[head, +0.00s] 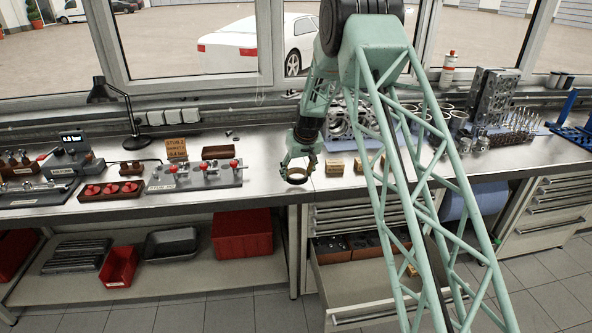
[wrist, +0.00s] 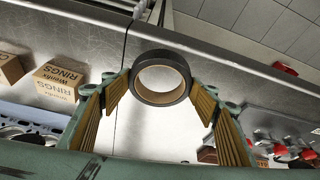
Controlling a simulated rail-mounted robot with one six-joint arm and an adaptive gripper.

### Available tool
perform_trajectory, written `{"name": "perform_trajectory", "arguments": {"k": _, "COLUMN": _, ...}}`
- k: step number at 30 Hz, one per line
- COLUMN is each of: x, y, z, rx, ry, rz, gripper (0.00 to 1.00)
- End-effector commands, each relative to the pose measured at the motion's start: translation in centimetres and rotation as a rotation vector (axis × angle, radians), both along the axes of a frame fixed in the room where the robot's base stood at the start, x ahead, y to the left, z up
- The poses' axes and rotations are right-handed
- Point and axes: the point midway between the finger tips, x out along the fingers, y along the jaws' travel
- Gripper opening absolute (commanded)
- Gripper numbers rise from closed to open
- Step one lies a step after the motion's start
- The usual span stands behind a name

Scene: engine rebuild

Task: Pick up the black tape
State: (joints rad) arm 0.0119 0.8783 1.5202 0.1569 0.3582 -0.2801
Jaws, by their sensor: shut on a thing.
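The black tape (head: 296,182) is a ring-shaped roll with a tan core, near the front edge of the steel bench in the head view. In the wrist view the black tape (wrist: 160,57) lies between the tan finger pads. My gripper (head: 298,166) is shut on the roll, one finger on each side; the fingers of my gripper (wrist: 160,92) also show in the wrist view. Whether the roll touches the bench or hangs just above it, I cannot tell.
Small cardboard RINGS boxes (wrist: 56,82) stand beside the gripper. A grey fixture with red knobs (head: 195,177) is to the left. Below the bench edge, a drawer (head: 360,285) stands open with dark parts inside. An engine block (head: 492,90) stands at the back right.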

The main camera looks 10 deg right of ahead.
Motion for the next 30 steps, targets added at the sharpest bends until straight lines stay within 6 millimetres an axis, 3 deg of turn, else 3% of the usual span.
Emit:
{"name": "perform_trajectory", "arguments": {"k": 6, "x": -3.1, "y": 0.2, "z": 0.3, "rx": 0.0, "ry": 0.001, "rz": 0.0, "gripper": 0.44}}
{"name": "perform_trajectory", "arguments": {"k": 12, "x": -4.9, "y": 0.3, "z": 0.4, "rx": 0.0, "ry": 0.001, "rz": 0.0, "gripper": 0.44}}
{"name": "perform_trajectory", "arguments": {"k": 30, "x": -5.9, "y": 0.4, "z": 0.6, "rx": 0.0, "ry": 0.0, "rz": 0.0, "gripper": 0.44}}
